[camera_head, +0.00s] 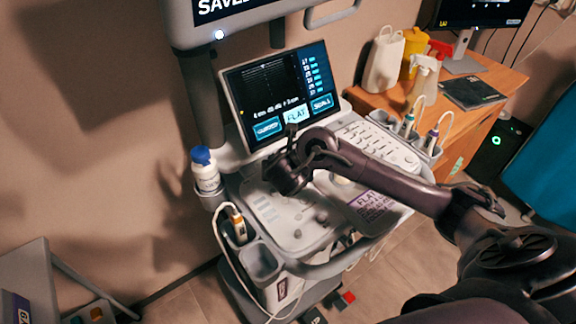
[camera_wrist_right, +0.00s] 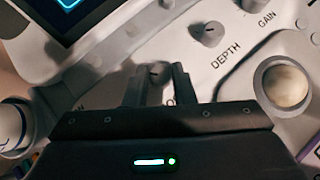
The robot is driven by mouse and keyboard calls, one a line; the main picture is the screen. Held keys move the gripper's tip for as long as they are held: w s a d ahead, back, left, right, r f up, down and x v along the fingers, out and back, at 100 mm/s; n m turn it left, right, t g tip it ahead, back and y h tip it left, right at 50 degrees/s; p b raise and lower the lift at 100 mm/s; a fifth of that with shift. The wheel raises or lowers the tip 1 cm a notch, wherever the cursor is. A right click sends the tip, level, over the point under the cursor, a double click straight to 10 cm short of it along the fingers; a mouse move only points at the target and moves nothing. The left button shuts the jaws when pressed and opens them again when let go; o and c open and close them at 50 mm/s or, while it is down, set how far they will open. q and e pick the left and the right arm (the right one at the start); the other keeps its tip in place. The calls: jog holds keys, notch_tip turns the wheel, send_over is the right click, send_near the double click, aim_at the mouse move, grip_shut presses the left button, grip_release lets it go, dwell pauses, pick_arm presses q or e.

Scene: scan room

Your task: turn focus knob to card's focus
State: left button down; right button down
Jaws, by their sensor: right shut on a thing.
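My right gripper (camera_head: 284,178) reaches over the left part of the ultrasound console. In the right wrist view its fingers (camera_wrist_right: 157,82) point down on either side of a grey knob (camera_wrist_right: 155,72) and are shut on it. The knob's label is mostly hidden by the gripper, with only a letter or so showing. In the head view my gripper covers this knob. A card (camera_head: 370,208) with a purple heading that seems to read FLAT lies at the console's front right. Its smaller lines are too small to read. My left gripper is in neither view.
The knob marked DEPTH (camera_wrist_right: 207,33) and a trackball (camera_wrist_right: 287,82) sit to the right of my fingers. The console screen (camera_head: 278,92) stands behind, with FLAT on a lit button. A blue-capped bottle (camera_head: 205,172) stands at the left edge; probes hang on both sides.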

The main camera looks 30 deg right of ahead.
jog(key=m+p, duration=0.1)
jog(key=p, duration=0.1)
jog(key=m+g+h+p, duration=0.1)
jog(key=p, duration=0.1)
jog(key=m+h+p, duration=0.1)
jog(key=p, duration=0.1)
jog(key=shift+w+a+r+m+g, duration=0.1)
jog(key=shift+a+r+m+g, duration=0.1)
jog(key=shift+r+m+g, duration=0.15)
jog(key=shift+w+f+m+g+h+p, duration=0.1)
jog(key=shift+f+m+g+h+p, duration=0.25)
jog(key=shift+m+g+h+p, duration=0.5)
jog(key=shift+y, duration=0.25)
jog(key=c, duration=1.2)
grip_release()
jog(key=p+v, duration=0.1)
jog(key=v, duration=0.6)
jog(key=shift+s+a+r+p, duration=0.15)
jog(key=shift+s+a+p, duration=0.1)
jog(key=shift+s+p, duration=0.05)
